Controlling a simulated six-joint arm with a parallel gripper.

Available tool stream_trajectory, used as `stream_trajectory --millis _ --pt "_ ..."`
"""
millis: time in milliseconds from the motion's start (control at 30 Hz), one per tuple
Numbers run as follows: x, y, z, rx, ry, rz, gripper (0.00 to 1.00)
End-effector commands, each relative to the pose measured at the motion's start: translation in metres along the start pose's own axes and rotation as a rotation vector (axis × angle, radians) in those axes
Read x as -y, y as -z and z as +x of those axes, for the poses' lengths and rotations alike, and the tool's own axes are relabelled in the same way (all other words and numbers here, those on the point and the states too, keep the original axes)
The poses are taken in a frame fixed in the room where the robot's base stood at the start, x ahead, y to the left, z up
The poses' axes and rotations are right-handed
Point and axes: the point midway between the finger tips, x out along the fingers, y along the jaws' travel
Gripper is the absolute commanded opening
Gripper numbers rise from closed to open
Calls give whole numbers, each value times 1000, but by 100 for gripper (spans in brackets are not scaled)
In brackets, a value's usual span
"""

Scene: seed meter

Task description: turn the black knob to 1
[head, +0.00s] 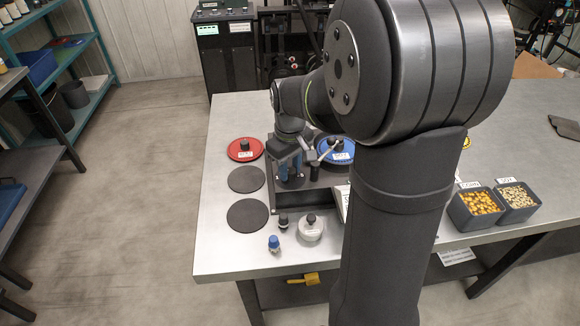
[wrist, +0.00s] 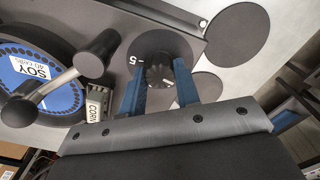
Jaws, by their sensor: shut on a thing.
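The black knob (wrist: 158,72) sits on a dark round dial on the grey meter body in the wrist view. The printed number 5 (wrist: 137,60) shows on the dial to the left of the knob; other numbers and any pointer are hidden or unclear. My gripper (wrist: 160,78) has its two blue fingers on either side of the knob and is shut on it. In the head view my gripper (head: 291,168) points down over the dark meter tray (head: 318,196), and the knob is hidden there.
A crank handle (wrist: 72,73) crosses the blue SOY plate (wrist: 60,99) close by the knob. A red plate (head: 245,150) and two dark discs (head: 246,179) lie on the left.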

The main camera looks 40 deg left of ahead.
Motion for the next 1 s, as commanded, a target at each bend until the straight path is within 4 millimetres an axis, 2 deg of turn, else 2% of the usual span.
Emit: stream_trajectory --millis 267,300,400,767,867,1000 --pt "0 0 0 -1 -1 -2 7" --pt "0 0 0 -1 -1 -2 31" --pt "0 0 0 -1 -1 -2 51" --pt "0 0 -4 -2 -1 -1 51" --pt "0 1 -16 -4 -2 -1 51" --pt "-1 1 -45 -6 -3 -1 51"
